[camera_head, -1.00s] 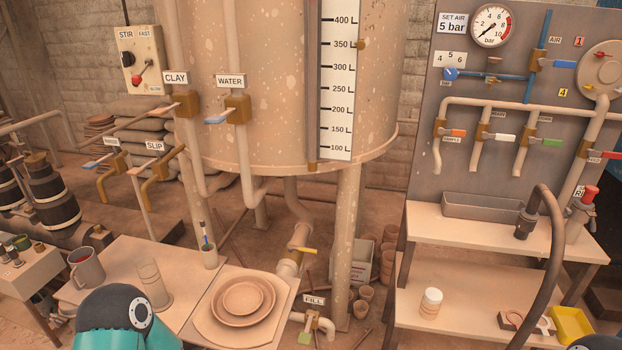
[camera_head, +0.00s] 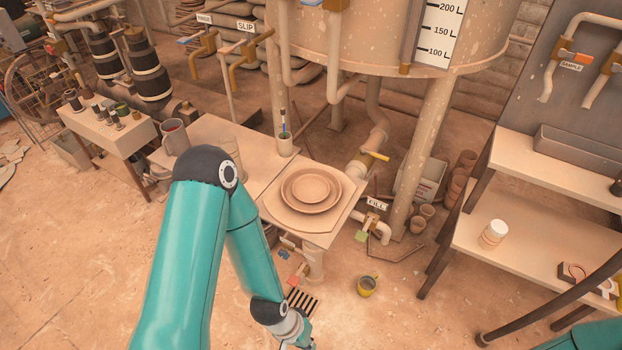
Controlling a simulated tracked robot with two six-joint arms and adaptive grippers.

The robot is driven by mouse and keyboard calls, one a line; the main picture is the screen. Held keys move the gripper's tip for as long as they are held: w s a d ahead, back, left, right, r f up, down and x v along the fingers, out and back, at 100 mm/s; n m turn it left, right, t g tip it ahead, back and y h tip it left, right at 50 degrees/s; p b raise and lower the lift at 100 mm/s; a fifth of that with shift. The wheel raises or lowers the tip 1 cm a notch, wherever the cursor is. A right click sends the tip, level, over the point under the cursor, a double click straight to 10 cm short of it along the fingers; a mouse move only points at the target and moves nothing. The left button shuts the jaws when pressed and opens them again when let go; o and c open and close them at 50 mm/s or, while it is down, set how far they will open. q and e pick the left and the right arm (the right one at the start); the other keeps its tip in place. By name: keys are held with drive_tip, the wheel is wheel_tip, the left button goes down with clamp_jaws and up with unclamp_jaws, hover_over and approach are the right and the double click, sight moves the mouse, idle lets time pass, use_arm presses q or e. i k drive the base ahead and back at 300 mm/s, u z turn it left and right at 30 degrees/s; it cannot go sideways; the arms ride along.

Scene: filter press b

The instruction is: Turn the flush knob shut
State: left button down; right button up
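I cannot identify a flush knob for certain. Under the small table, beside my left arm, are small fittings with white labels too small to read, including a blue handle (camera_head: 284,254) and a reddish handle (camera_head: 293,281). My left arm comes in from the bottom left, bends at the elbow and reaches down past the table. Its wrist is at the bottom edge, just below the dark floor grate, and its gripper fingers are outside the picture. Only a teal piece of my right arm shows at the bottom right corner; its gripper is not visible.
The table with stacked round plates (camera_head: 311,188) stands right of my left arm.

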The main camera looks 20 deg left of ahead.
sight(284, 254)
drive_tip(key=u, duration=0.45)
drive_tip(key=k, duration=1.15)
drive_tip(key=u, duration=1.1)
drive_tip(key=i, duration=1.6)
drive_tip(key=z, duration=0.6)
